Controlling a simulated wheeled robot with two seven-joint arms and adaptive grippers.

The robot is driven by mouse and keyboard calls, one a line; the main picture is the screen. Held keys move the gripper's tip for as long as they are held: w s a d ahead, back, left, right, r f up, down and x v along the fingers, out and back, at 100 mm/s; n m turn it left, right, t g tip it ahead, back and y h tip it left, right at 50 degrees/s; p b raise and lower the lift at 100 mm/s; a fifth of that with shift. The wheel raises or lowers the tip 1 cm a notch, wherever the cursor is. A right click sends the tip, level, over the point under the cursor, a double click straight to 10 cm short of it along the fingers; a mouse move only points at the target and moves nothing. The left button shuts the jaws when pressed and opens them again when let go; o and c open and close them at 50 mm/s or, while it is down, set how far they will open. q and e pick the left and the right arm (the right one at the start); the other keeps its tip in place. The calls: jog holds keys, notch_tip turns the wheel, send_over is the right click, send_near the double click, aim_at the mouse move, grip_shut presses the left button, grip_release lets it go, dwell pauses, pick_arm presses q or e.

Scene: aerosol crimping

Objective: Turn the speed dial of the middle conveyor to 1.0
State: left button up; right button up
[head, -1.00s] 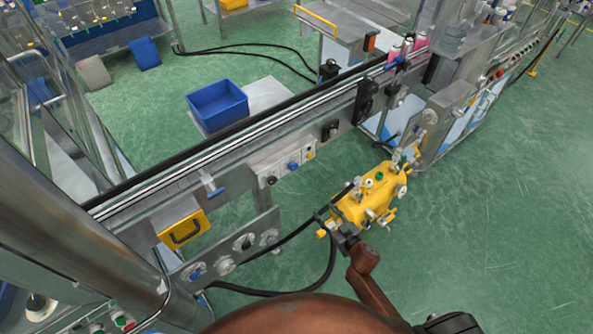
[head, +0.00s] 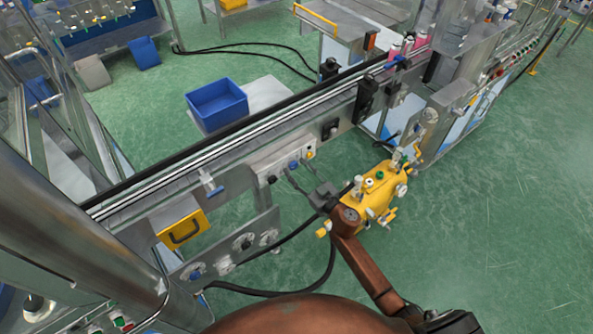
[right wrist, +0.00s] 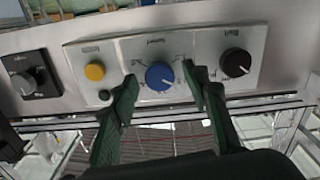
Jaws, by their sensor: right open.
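The middle conveyor's control panel (right wrist: 205,48) shows in the right wrist view with a blue dial (right wrist: 159,75) at its centre. The dial has a white pointer mark toward its lower right; the scale print is too small to read. A black knob (right wrist: 236,63) is to its right and a yellow button (right wrist: 95,71) to its left. My right gripper (right wrist: 160,83) is open, one dark finger on each side of the blue dial, apart from it as far as I can tell. In the head view the right gripper (head: 293,178) reaches the panel (head: 277,161) from the front. My left gripper is out of view.
The conveyor (head: 222,150) runs diagonally above the panel. A yellow tank unit (head: 373,205) stands close beside my right arm. A black switch box (right wrist: 35,75) is left of the panel in the wrist view. Black hoses lie on the green floor below.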

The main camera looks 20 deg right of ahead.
jog(key=shift+c, duration=0.7)
jog(key=c, duration=0.9)
jog(key=shift+a, duration=0.25)
jog(key=shift+c, duration=0.6)
jog(key=shift+d, duration=0.2)
jog(key=n, duration=0.5)
jog(key=shift+n, duration=0.3)
jog(key=n, duration=0.6)
jog(key=shift+f, duration=0.1)
jog(key=shift+n+b, duration=0.3)
jog(key=o, duration=1.2)
jog(key=shift+c, duration=0.2)
